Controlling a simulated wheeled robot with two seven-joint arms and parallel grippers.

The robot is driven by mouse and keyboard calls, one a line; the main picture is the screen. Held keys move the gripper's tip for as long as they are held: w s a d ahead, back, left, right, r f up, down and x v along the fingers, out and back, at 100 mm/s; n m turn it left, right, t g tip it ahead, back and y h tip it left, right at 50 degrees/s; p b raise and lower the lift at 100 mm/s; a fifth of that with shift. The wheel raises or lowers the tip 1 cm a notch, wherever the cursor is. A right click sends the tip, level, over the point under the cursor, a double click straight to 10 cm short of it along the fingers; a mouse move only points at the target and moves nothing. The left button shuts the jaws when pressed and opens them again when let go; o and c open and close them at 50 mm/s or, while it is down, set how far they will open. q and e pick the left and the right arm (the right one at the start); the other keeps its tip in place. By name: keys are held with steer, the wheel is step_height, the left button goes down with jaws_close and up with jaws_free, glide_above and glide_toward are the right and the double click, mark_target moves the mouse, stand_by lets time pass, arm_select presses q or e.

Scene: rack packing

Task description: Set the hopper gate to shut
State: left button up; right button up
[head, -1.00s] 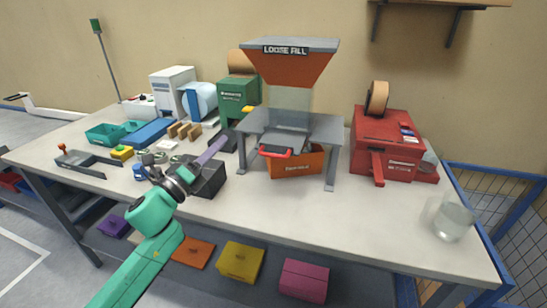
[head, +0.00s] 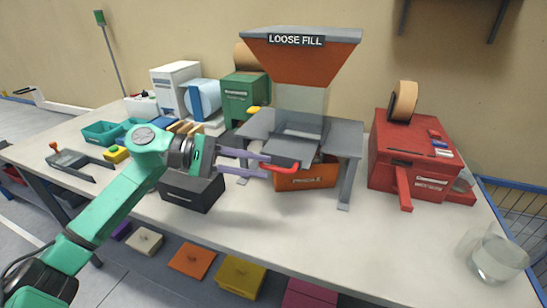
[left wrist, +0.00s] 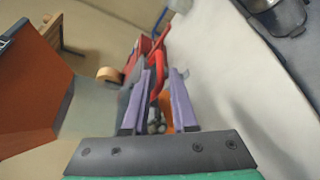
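The hopper (head: 301,63), labelled LOOSE FILL, has an orange funnel over a clear chute and stands on a grey stand (head: 345,150). Its gate (head: 291,148) is a grey plate sticking out at the front of the stand, with a red handle (head: 281,166). My left gripper (head: 265,166) is open, its two purple fingers reaching the left end of the handle. In the left wrist view the red handle (left wrist: 157,82) shows between the fingers of the gripper (left wrist: 165,72); whether they touch it I cannot tell. My right gripper is out of view.
An orange box (head: 318,177) stands under the gate. A black box (head: 192,190) lies below my left gripper. A red tape machine (head: 385,155) stands to the right, with a clear glass (head: 498,258) near the table's right edge. The front middle of the table is clear.

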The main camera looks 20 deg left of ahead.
mark_target(265, 167)
arm_select(q)
steer(key=x, duration=0.3)
steer(key=shift+d+r+p, duration=0.15)
steer(key=shift+r+p, duration=0.05)
steer(key=shift+p, duration=0.2)
steer(key=shift+d+f, duration=0.25)
steer(key=shift+d, duration=0.1)
jaws_close()
stand_by(0.7)
